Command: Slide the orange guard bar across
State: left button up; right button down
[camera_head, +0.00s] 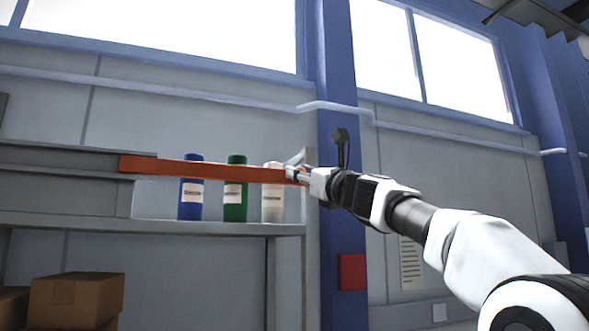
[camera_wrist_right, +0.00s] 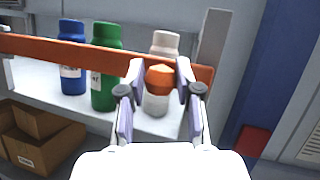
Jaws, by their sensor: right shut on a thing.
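The orange guard bar (camera_head: 215,169) runs level across the front of the shelf, its left end against a grey housing (camera_head: 60,163). Behind the bar stand a blue bottle (camera_head: 191,201), a green bottle (camera_head: 235,203) and a white bottle (camera_head: 272,206). My right gripper (camera_head: 298,173) is at the bar's right end. In the right wrist view, the fingers (camera_wrist_right: 160,80) are shut on an orange knob (camera_wrist_right: 160,79) on the bar, in front of the white bottle. My left gripper is in neither view.
A grey shelf board (camera_head: 150,226) holds the bottles. A grey upright post (camera_wrist_right: 209,60) stands just right of the bar's end. Cardboard boxes (camera_head: 75,301) sit below the shelf. A blue column (camera_head: 343,230) with a red box (camera_head: 352,271) is at the right.

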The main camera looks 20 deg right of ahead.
jog(key=shift+w+d+f, duration=0.1)
jog(key=shift+d+f, duration=0.05)
jog(key=shift+d, duration=0.1)
jog(key=c, duration=0.9)
grip_release()
jog(key=shift+c, duration=0.2)
jog(key=shift+o, duration=0.8)
jog(key=shift+w+f, duration=0.1)
jog(key=shift+w, duration=0.15)
jog(key=shift+w+d+f, duration=0.1)
jog(key=shift+w+d, duration=0.1)
jog(key=shift+w, duration=0.05)
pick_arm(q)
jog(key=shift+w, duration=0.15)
pick_arm(e)
jog(key=shift+s+a, duration=0.2)
jog(key=shift+s, duration=0.1)
